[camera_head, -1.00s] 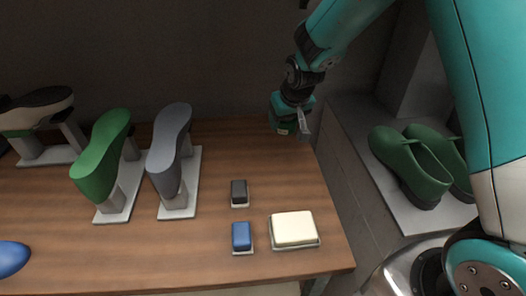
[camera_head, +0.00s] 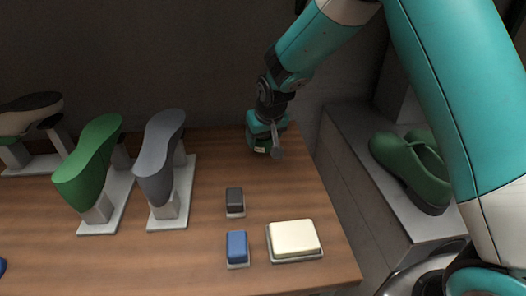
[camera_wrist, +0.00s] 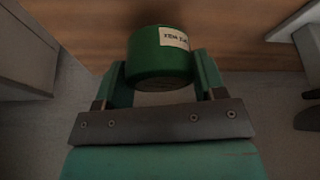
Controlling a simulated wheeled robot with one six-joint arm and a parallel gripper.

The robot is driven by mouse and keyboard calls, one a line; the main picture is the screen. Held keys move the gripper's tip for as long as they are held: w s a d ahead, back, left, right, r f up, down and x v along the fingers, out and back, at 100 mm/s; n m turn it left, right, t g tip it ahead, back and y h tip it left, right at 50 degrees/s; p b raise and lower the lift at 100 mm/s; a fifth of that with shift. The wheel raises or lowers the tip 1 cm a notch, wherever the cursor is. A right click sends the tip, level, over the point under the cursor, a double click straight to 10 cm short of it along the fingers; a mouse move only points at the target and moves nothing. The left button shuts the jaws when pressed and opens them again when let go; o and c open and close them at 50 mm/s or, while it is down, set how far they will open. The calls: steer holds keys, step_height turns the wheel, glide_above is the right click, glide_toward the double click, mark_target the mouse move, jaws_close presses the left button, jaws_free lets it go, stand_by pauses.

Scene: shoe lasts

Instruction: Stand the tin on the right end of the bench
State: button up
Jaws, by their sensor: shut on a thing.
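The tin (camera_wrist: 158,62) is a dark green cylinder with a cream label in the wrist view. My gripper (camera_head: 267,142) is shut on it, one finger on each side. In the head view the tin (camera_head: 260,146) is small and partly hidden by my gripper, with its pale label showing. It appears at the back right of the wooden bench (camera_head: 285,185). I cannot tell whether the tin's base touches the bench.
A cream block on a tray (camera_head: 294,238), a blue block (camera_head: 237,248) and a dark grey block (camera_head: 235,200) lie at the front right. Green (camera_head: 90,160) and grey (camera_head: 160,155) lasts stand on the left. Green shoes (camera_head: 410,168) sit on a grey ledge to the right.

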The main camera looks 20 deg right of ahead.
mark_target(263, 163)
steer(key=shift+f, duration=2.7)
steer(key=o, duration=1)
steer(key=shift+f, duration=0.1)
steer(key=shift+c, duration=0.2)
steer(key=v, duration=1.1)
steer(key=shift+r, duration=0.35)
steer(key=s+a+r+n+g+y, duration=0.1)
steer(key=s+r+n, duration=0.1)
steer(key=s, duration=0.8)
steer(key=s+a+r+n+g+y, duration=0.1)
steer(key=s+r, duration=0.3)
steer(key=s, duration=0.6)
steer(key=s+a+r+n+g+y, duration=0.1)
steer(key=s+a+r+n+g, duration=0.1)
steer(key=s, duration=0.7)
steer(key=shift+s+a+r+n+g+y, duration=0.3)
steer(key=shift+s+a+r+n+y, duration=0.15)
steer(key=shift+r+n, duration=0.25)
